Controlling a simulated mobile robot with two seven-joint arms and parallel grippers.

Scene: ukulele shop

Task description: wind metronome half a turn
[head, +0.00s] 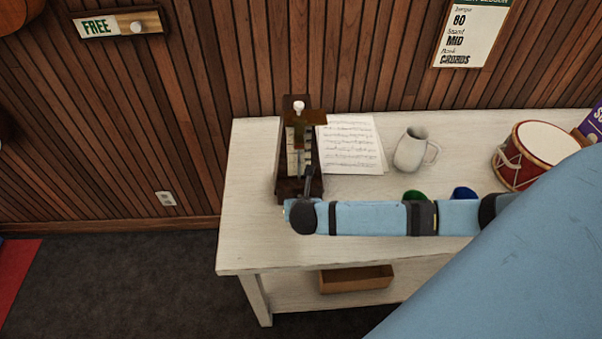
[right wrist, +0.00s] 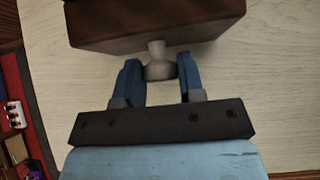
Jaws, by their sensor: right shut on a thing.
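The metronome (head: 285,150), dark wood with a pale scale and a white knob on top, stands upright on the white table near its left end. My right arm reaches to its front from the right. In the right wrist view, the metronome's brown body (right wrist: 150,28) fills the top. A grey winding key (right wrist: 158,68) sticks out from it. My right gripper (right wrist: 158,72) is shut on this key, one blue finger on each side. In the head view the key is hidden and the gripper (head: 308,182) is small at the metronome's front. My left gripper is not in view.
On the table (head: 250,235), sheet music (head: 350,145) lies right of the metronome, then a white jug (head: 411,150) and a red drum (head: 530,155). Green (head: 414,195) and blue (head: 464,193) items are partly hidden behind my arm. The table's left end is bare.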

